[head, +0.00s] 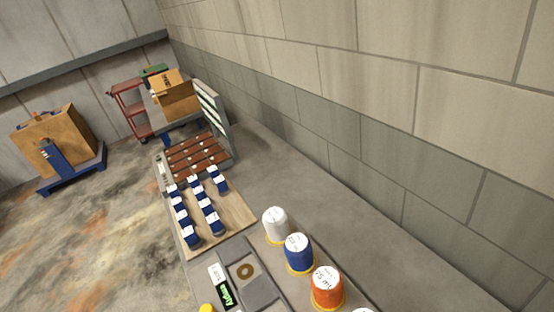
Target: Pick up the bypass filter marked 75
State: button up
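An orange-red filter (327,292) with a white top and a yellow base ring stands upright at the bottom, right of centre. The print on its top seems to read 75. A blue filter (299,256) and a white filter (275,229) stand behind it in a row, both with yellow base rings; their print is too small to read surely. The white top of another item (362,310) is cut off at the lower edge. My gripper is not in view.
Left of the filters lies a grey device (262,293) with a brass-coloured ring and a green display. Beyond it, a wooden board (236,218) holds several blue blocks. A block wall (380,120) runs along the right. Carts and boxes stand far back; the left floor is open.

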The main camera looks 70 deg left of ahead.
aim_at(327, 284)
jog(key=l+u, duration=0.3)
jog(key=u, duration=0.2)
jog(key=k+l+u, duration=0.15)
jog(key=u, duration=0.3)
jog(key=k+l+u, duration=0.2)
jog(key=u, duration=0.3)
jog(key=k+l, duration=0.1)
jog(key=l, duration=0.1)
